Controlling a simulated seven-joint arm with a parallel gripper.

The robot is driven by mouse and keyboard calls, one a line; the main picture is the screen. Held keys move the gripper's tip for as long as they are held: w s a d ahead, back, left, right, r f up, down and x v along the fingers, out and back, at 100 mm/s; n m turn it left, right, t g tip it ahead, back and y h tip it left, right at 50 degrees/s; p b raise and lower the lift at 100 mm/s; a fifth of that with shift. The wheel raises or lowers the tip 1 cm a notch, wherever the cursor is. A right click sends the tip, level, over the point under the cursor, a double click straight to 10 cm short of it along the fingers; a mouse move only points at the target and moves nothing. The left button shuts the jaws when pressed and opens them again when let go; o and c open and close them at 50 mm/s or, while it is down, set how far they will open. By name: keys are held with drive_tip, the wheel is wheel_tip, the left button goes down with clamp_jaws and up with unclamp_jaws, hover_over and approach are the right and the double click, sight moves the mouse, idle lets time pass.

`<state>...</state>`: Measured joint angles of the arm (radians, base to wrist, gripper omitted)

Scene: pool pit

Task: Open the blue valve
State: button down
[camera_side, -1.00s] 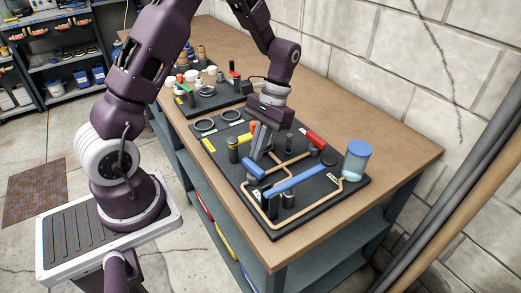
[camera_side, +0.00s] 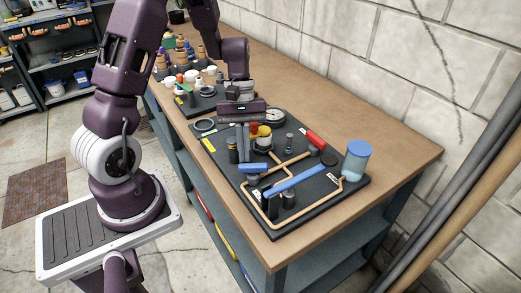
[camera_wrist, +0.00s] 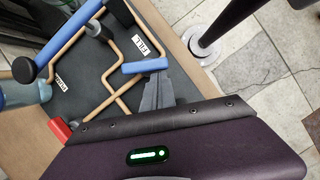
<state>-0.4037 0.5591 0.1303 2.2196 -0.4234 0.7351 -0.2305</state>
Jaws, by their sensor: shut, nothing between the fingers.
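Two blue valve handles sit on the dark pipe board. The short blue handle (camera_side: 255,168) is at the board's left part and also shows in the wrist view (camera_wrist: 147,66), near a FILL label. The long blue handle (camera_side: 296,180) lies to its right, and in the wrist view (camera_wrist: 68,32) it slants at the upper left. My gripper (camera_side: 245,158) is shut and empty. Its fingers point down beside the short handle; in the wrist view the fingertips (camera_wrist: 159,76) are right at its edge. I cannot tell whether they touch it.
Tan pipes (camera_side: 292,160) run across the board (camera_side: 222,160). A red handle (camera_side: 316,139), a round gauge (camera_side: 274,115) and a blue-lidded container (camera_side: 356,162) stand around it. Another board with small parts lies behind. The bench's right end (camera_side: 400,150) is bare.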

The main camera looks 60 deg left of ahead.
drive_tip(key=shift+s+n, duration=0.2)
drive_tip(key=shift+n, duration=0.3)
drive_tip(key=shift+s+d, duration=0.1)
drive_tip(key=shift+s, duration=0.15)
drive_tip(key=shift+w+d, duration=0.4)
drive_tip(key=shift+d, duration=0.4)
drive_tip(key=s+a+v, duration=0.1)
drive_tip(key=v, duration=0.6)
drive_tip(key=shift+w, duration=0.15)
